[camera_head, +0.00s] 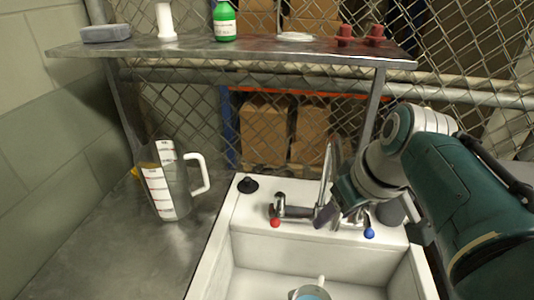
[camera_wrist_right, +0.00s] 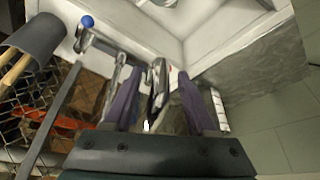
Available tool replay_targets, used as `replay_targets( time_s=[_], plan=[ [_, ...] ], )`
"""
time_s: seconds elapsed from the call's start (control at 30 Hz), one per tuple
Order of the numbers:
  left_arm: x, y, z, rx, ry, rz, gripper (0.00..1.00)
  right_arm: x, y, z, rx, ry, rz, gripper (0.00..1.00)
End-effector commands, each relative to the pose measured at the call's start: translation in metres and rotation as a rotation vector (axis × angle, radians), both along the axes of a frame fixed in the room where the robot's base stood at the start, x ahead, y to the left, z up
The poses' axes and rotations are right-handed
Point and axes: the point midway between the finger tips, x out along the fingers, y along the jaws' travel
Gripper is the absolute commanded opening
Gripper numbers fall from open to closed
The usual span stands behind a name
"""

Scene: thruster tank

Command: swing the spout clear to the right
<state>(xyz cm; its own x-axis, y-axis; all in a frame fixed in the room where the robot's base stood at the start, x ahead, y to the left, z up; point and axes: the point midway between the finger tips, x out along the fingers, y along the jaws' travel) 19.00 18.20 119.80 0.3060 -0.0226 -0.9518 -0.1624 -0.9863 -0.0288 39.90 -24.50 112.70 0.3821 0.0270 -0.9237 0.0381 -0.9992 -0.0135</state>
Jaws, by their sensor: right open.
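The chrome spout (camera_head: 326,168) rises from the faucet (camera_head: 295,212) at the back of the white sink (camera_head: 285,243). My right gripper (camera_head: 330,212) is at the faucet, beside the lower part of the spout. Contact cannot be told. The faucet has a red-marked handle (camera_head: 275,223) and a blue-marked handle (camera_head: 369,233). My gripper hides part of the faucet. My left gripper is not in view.
A measuring pitcher (camera_head: 162,185) stands on the metal counter left of the sink. A black stopper (camera_head: 248,185) sits on the sink's back left corner. A cup (camera_head: 310,293) is in the basin. A shelf (camera_head: 260,48) with a green bottle (camera_head: 224,22) spans above.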

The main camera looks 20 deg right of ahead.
Motion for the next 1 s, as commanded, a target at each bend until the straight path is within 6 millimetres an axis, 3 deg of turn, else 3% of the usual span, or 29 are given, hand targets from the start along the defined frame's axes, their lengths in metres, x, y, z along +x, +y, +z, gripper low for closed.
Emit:
replay_targets(
  time_s=[0.1, 0.6, 1.0],
  plan=[
    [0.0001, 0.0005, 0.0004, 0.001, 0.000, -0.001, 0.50, 0.0000, 0.0001, 0.0003, 0.000, 0.000, 0.000, 0.55],
    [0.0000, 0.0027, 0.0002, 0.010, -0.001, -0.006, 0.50, -0.0003, 0.0001, 0.0000, 0.000, 0.001, 0.000, 0.00],
    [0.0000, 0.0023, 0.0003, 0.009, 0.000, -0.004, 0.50, -0.0004, -0.0001, -0.0002, 0.000, 0.001, 0.000, 0.00]
  ],
)
